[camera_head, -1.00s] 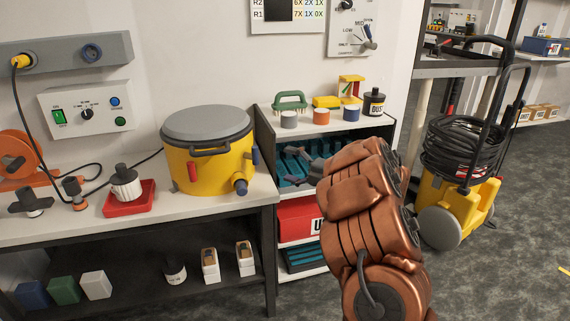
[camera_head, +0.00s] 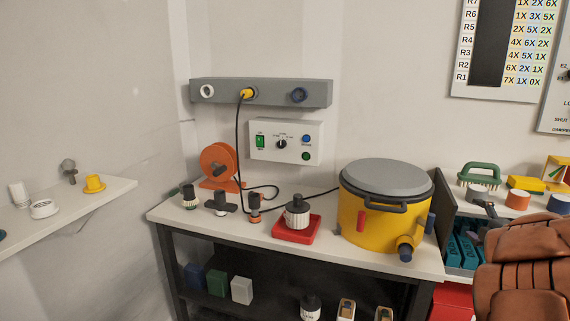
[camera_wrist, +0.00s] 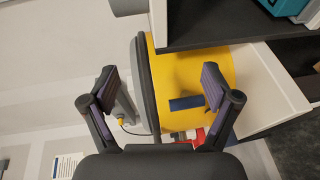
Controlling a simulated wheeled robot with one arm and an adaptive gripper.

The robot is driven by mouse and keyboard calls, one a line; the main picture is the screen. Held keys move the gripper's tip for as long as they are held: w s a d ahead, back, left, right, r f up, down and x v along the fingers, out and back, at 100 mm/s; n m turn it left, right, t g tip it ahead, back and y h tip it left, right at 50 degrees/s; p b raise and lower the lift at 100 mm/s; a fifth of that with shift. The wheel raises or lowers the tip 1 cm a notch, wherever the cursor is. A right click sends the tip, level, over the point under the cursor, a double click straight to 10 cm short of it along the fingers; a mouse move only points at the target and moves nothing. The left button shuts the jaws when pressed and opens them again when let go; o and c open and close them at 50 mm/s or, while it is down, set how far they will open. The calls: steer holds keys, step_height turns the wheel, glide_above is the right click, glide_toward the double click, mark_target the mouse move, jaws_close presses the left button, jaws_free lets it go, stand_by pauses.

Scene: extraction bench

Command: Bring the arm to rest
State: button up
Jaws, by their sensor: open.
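My gripper (camera_wrist: 158,95) is open and empty in the wrist view, its two dark fingers spread apart. Beyond the fingers, the yellow canister (camera_wrist: 190,75) fills the middle of that view, seen sideways, and no contact shows. In the head view my copper-coloured arm stands at the lower right, in front of the small shelf unit. A grey part of my gripper (camera_head: 484,207) shows at the arm's left, to the right of the yellow canister (camera_head: 372,220). The fingertips are hard to make out there.
The workbench (camera_head: 180,216) holds the canister, a red tray (camera_head: 297,236) with a ribbed filter, an orange reel (camera_head: 216,165) and small fittings. A cable runs from the wall socket strip (camera_head: 272,93). A green brush (camera_head: 479,174) stands on the shelf unit. A wall shelf (camera_head: 75,215) is at left.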

steer(key=s+a+f+m+g, duration=0.4)
steer(key=s+a+m+g, duration=0.15)
steer(key=s+a, duration=0.8)
steer(key=s+a+f+m+g+y, duration=0.1)
steer(key=s+a+f+m+g, duration=0.5)
steer(key=s+a, duration=0.7)
steer(key=s+a+f+m+g, duration=0.1)
steer(key=s+a+m+g, duration=0.55)
steer(key=s+a, duration=0.7)
step_height(320, 180, up, 22)
steer(key=s+d+n+p, duration=0.1)
steer(key=s+p, duration=0.1)
steer(key=p, duration=1.9)
steer(key=shift+s+d+n+p, duration=0.2)
steer(key=shift+d+n+p, duration=0.1)
steer(key=shift+d, duration=0.1)
